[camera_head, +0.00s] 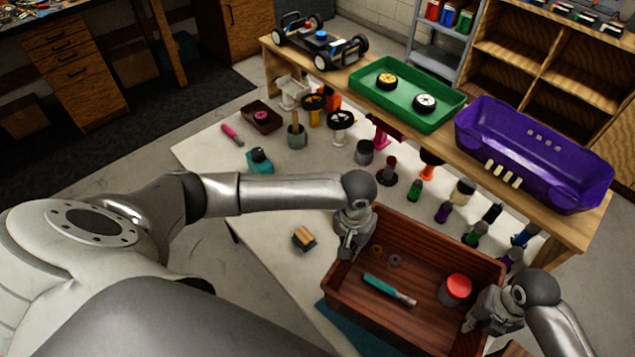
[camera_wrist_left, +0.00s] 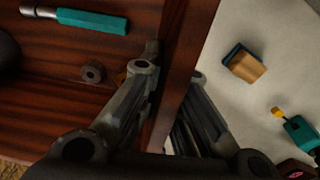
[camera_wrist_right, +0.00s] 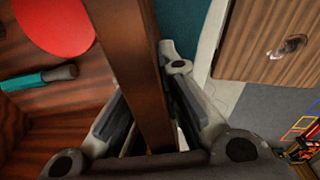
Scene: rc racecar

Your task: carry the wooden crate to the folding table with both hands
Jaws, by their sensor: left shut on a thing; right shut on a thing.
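The wooden crate (camera_head: 372,308) is reddish brown and open-topped, at the lower right of the head view. It holds a teal-handled tool (camera_head: 388,289), a red-lidded jar (camera_head: 457,287) and small dark rings (camera_head: 394,261). My left gripper (camera_head: 350,248) is shut on the crate's left wall; the wall runs between its fingers in the left wrist view (camera_wrist_left: 172,90). My right gripper (camera_head: 472,320) is shut on the right wall, which also runs between its fingers in the right wrist view (camera_wrist_right: 145,80). The crate is over or on the white table (camera_head: 285,225); I cannot tell whether it touches.
Bottles, jars and tools crowd the white table behind the crate. A wooden bench (camera_head: 568,228) behind holds a car chassis (camera_head: 318,43), a green tray (camera_head: 375,97) and a purple car body (camera_head: 530,150). A small wood-and-dark block (camera_head: 304,238) lies left of the crate.

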